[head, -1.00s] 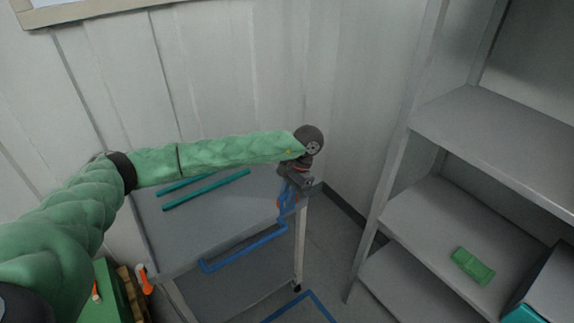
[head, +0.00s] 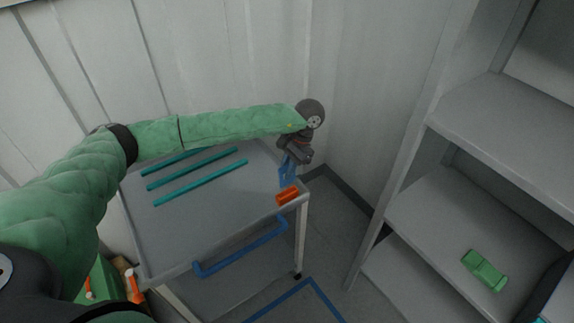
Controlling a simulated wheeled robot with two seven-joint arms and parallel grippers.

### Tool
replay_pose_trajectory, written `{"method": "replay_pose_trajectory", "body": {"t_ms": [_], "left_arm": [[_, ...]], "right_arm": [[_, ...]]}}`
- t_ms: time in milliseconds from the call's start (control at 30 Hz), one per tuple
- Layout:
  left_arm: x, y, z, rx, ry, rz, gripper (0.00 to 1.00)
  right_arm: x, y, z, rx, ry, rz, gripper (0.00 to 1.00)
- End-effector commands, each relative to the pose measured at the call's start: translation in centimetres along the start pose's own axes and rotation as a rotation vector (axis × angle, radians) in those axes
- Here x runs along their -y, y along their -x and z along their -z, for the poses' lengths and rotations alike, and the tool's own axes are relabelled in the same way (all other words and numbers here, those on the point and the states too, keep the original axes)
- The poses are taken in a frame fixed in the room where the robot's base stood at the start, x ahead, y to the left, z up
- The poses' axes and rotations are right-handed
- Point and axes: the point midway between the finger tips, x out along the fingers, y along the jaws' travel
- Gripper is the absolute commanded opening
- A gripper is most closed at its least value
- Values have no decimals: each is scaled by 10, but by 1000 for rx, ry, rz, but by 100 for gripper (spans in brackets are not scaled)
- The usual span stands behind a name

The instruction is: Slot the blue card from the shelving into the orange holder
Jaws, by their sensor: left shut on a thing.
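The orange holder (head: 287,195) lies at the near right corner of the grey cart top (head: 215,215). My left gripper (head: 287,172) is above that corner, just behind and above the holder, pointing down. It is shut on a small blue piece, which I take for the blue card (head: 284,178). Card and fingertips are hard to tell apart at this size. The blue piece appears apart from the holder, but the exact gap cannot be told. My right gripper is out of view.
Several teal strips (head: 200,182) lie on the cart top. A blue handle (head: 240,250) runs along its front. The grey shelving (head: 430,215) at right holds a green object (head: 484,270). A white wall (head: 220,60) stands behind the cart.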

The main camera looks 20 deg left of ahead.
Motion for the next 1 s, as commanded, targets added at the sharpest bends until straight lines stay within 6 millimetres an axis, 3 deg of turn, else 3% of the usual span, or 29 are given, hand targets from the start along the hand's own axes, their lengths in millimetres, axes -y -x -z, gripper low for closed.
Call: {"method": "replay_pose_trajectory", "body": {"t_ms": [1000], "left_arm": [[-1,-46,19,1,0,-1,0]], "right_arm": [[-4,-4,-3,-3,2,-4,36]]}}
